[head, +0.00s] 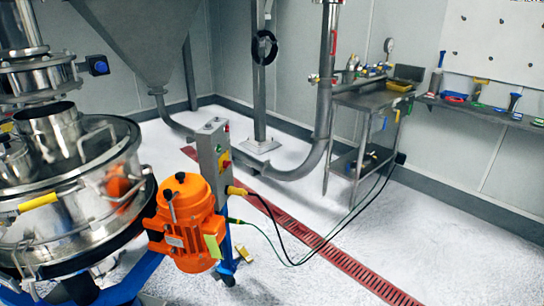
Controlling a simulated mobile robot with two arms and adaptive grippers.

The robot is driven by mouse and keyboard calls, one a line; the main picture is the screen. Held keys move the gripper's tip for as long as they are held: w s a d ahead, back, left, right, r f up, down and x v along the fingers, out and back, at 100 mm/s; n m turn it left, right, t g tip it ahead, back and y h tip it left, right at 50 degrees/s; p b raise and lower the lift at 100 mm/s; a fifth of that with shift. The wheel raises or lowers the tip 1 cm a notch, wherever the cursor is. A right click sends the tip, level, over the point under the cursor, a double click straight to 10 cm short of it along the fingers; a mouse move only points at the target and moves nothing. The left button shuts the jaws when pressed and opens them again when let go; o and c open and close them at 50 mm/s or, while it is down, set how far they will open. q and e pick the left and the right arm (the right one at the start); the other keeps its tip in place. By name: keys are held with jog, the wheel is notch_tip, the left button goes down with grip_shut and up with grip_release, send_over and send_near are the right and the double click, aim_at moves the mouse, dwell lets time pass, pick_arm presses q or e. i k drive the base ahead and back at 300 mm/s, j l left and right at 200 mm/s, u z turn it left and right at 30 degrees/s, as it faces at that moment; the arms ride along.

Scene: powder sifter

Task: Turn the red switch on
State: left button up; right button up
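A grey control box (207,150) stands upright behind the orange motor, left of the picture's middle. On its right-hand face is a small red and yellow part (226,161), which looks like the red switch. Neither of my grippers shows in the head view.
A steel sifter drum (95,195) fills the left side. The orange motor (186,215) stands beside it. Cables run from below the box across the white floor. A red floor grate (330,250) crosses the open floor. A metal bench (365,100) stands at the back.

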aim_at(226, 164)
jog(key=i+l+z, duration=0.25)
jog(key=i, duration=0.3)
jog(key=i+l+z, duration=0.25)
jog(key=i, duration=0.3)
jog(key=i+z, duration=0.25)
jog(key=i, duration=0.3)
